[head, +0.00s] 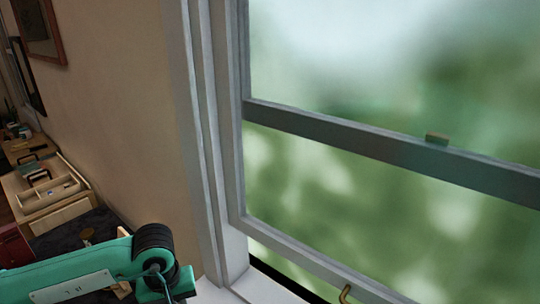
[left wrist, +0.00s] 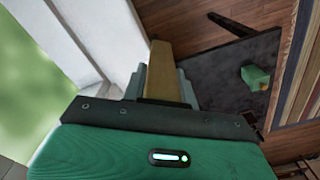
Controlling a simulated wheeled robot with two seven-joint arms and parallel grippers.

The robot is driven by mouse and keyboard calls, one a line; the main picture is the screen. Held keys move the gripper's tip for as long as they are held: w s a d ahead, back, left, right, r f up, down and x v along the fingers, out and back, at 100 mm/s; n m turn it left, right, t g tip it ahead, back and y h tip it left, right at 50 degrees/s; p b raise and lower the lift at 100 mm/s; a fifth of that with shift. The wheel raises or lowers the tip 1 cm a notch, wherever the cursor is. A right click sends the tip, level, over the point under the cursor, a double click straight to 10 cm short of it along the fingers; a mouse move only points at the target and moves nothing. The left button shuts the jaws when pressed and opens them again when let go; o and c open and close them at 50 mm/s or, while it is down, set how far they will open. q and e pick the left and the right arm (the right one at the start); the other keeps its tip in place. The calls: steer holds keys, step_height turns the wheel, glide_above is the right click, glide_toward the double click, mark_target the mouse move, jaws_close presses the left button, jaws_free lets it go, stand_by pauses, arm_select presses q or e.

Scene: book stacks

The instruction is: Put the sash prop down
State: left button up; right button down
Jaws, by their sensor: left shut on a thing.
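My left gripper (left wrist: 160,82) is shut on a yellowish wooden bar, the sash prop (left wrist: 163,70), in the left wrist view. The prop stands out past the grey fingers, above a dark surface and beside the white window frame. In the head view my left arm comes in at the bottom left, beside the window, and the fingertips cannot be made out there. The window's lower sash (head: 390,148) has a dark gap below its bottom rail. My right gripper is in neither view.
A dark grey surface (left wrist: 222,62) lies beyond the prop, with a small green block (left wrist: 256,77) on it. The white sill (head: 262,290) runs under the window. A wooden tray (head: 50,195) stands at the far left. A brass handle (head: 345,293) sits low on the sash.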

arm_select(q)
steer(key=m, duration=0.2)
steer(key=s+m, duration=0.1)
steer(key=m, duration=0.1)
steer(key=shift+s+a+f, duration=0.1)
steer(key=shift+a+f, duration=0.05)
steer(key=shift+f, duration=0.15)
stand_by(0.4)
